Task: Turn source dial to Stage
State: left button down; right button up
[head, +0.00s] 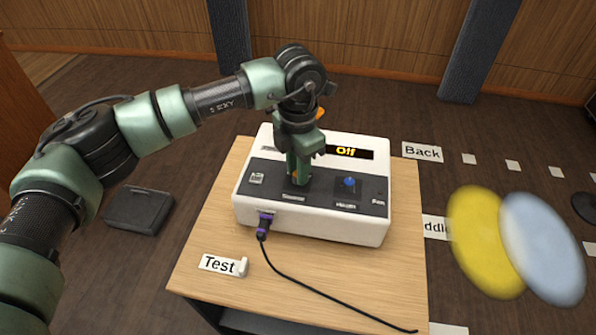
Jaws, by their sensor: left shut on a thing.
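A white console (315,228) with a dark front panel stands on a wooden table. Its display (346,152) reads "Off" in yellow letters. My left gripper (298,180) points down onto the middle of the panel and is shut on the source dial, which its fingers hide. A small label sits just below the fingers, too small to read surely. The dial's pointer and any Stage mark cannot be made out. My right gripper is not in view.
A blue knob (349,182) is right of the gripper. A "Test" card (218,263) lies on the table (205,285). "Back" (422,153) marks the floor. Blurred yellow (475,240) and pale blue (541,247) ovals show right.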

pick_arm(q)
jog(key=shift+r, duration=0.1)
jog(key=c, duration=1.2)
grip_release()
jog(key=shift+c, duration=0.2)
notch_tip(320, 180, up, 8)
jog(key=shift+f+b, duration=0.1)
jog(key=shift+b, duration=0.75)
jog(key=shift+f, duration=0.1)
